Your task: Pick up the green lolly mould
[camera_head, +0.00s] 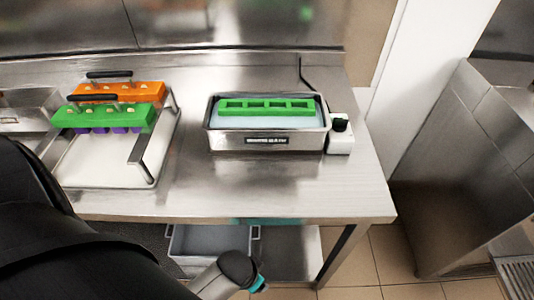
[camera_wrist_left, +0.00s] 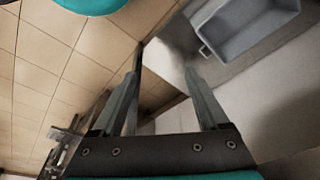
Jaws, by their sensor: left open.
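The green lolly mould (camera_head: 104,116) sits at the left of the steel table in the head view, with purple pieces below it and a black handle above. It is on a metal stand over a white tray. My left gripper (camera_wrist_left: 162,75) is open and empty in the wrist view, low down near the floor and the grey bin, well apart from the mould. My right gripper is not in view.
An orange mould (camera_head: 120,91) stands just behind the green one. A steel bath (camera_head: 262,143) holds pale liquid and a green slotted frame (camera_head: 266,106), with a white control box (camera_head: 340,138) beside it. The steel table (camera_head: 300,200) is clear in front. A grey bin (camera_head: 208,242) is below.

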